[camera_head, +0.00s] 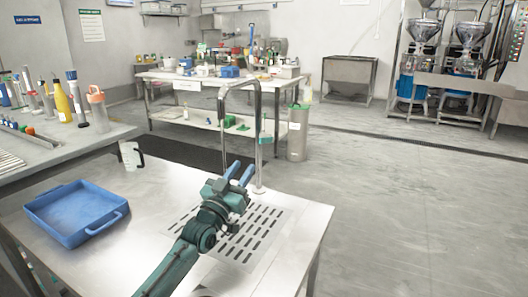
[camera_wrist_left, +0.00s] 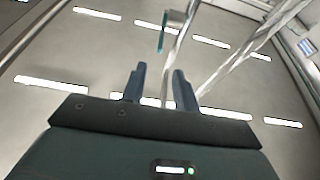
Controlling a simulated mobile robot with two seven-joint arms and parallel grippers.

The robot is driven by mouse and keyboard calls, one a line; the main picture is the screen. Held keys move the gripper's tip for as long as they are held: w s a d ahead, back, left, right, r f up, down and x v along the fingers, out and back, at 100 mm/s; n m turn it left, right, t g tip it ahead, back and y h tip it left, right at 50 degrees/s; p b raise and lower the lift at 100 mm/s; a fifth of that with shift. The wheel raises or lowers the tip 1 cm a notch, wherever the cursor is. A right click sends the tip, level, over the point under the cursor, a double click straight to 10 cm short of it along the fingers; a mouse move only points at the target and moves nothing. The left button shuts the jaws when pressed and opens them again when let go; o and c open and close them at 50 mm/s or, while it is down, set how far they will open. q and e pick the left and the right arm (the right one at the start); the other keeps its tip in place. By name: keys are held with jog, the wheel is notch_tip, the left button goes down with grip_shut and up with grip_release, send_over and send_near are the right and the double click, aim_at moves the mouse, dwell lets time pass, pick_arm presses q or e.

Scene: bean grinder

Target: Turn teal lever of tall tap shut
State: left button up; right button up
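The tall metal tap (camera_head: 258,155) rises from the steel table and bends over in a high arch to the left. Its teal lever (camera_head: 265,138) sits partway up the upright pipe. My left gripper (camera_head: 242,172) has blue fingers pointing up and right, just left of the pipe and below the lever. In the left wrist view the fingers (camera_wrist_left: 158,80) are apart with nothing between them. That view also shows the thin teal lever (camera_wrist_left: 162,36) and the tap pipe (camera_wrist_left: 179,45) beyond the fingertips. My right gripper is in neither view.
A blue tray (camera_head: 75,212) and a white jug (camera_head: 131,155) stand on the steel table (camera_head: 150,200). A slotted drain (camera_head: 250,235) lies under my left arm. A side counter (camera_head: 60,145) with bottles is at left. Open floor (camera_head: 410,210) lies to the right.

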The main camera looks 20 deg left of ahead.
aim_at(263, 139)
pick_arm(q)
jog(key=b+x, duration=0.2)
jog(key=x, duration=1)
jog(key=shift+w+f+b, duration=0.1)
jog(key=shift+f+b, duration=0.1)
jog(key=shift+b, duration=0.1)
jog(key=shift+w+d+r, duration=0.1)
jog(key=shift+w+r, duration=0.15)
jog(key=shift+w, duration=0.15)
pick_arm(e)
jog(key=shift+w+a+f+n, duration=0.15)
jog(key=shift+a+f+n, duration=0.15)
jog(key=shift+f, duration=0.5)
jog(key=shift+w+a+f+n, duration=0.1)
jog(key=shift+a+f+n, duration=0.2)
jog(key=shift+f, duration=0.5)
pick_arm(q)
grip_shut()
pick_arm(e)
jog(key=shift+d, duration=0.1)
